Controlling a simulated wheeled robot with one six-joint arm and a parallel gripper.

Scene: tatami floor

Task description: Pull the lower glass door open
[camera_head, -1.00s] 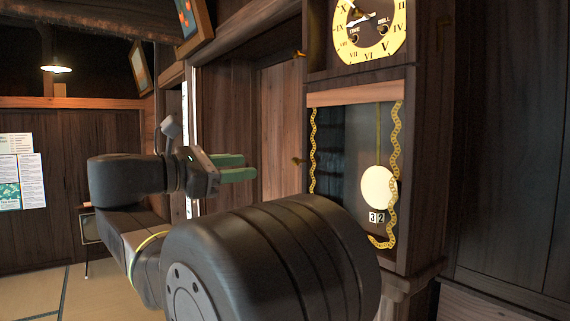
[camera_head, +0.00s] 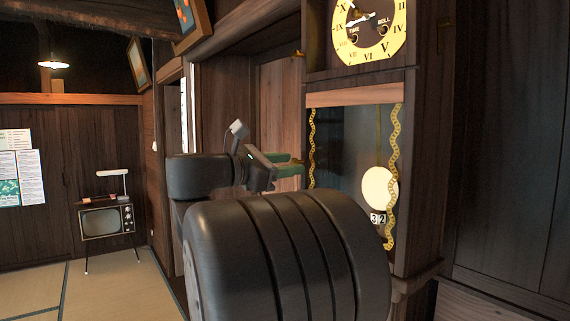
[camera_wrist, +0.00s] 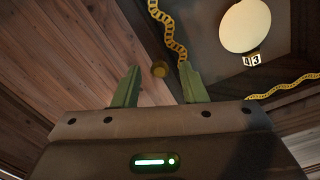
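The wall clock's lower glass door (camera_head: 345,145) has a gold chain-patterned border, with a pale pendulum disc (camera_head: 379,188) behind it. It looks closed. The border (camera_wrist: 172,30) and disc (camera_wrist: 245,26) also show in the wrist view. A small brass knob (camera_wrist: 159,69) lies between the two green fingers of my gripper (camera_wrist: 160,72) in the wrist view, with a gap on each side. My gripper (camera_head: 298,164) is open at the door's left edge in the head view, and its fingers hide the lower knob there. I cannot tell how deep the knob sits between them.
An upper brass knob (camera_head: 298,54) sits left of the clock face (camera_head: 368,30). A wooden wall panel (camera_head: 280,110) stands left of the clock. A small television (camera_head: 105,219) stands far left on legs. The tatami floor (camera_head: 120,285) is open at the lower left.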

